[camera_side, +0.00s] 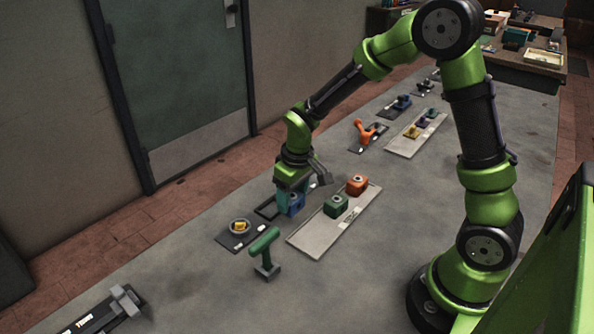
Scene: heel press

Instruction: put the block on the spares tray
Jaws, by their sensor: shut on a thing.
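My gripper (291,186) is shut on a blue block (293,204), partly hidden by the jaws. It holds the block at the left side of a long pale tray (310,239). I cannot tell whether the block touches the surface below. A green block (336,206) and an orange block (357,185) stand on this tray, with a small label whose text is too small to read. A second pale tray (401,145) lies further back with several small coloured pieces. I cannot tell which tray is the spares tray.
A dark mat (229,242) at left bears a round dish with a yellow piece. A green upright tool (265,248) stands in front. An orange tool (364,132) stands further back. A dark plate (88,318) with a grey fixture is at bottom left.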

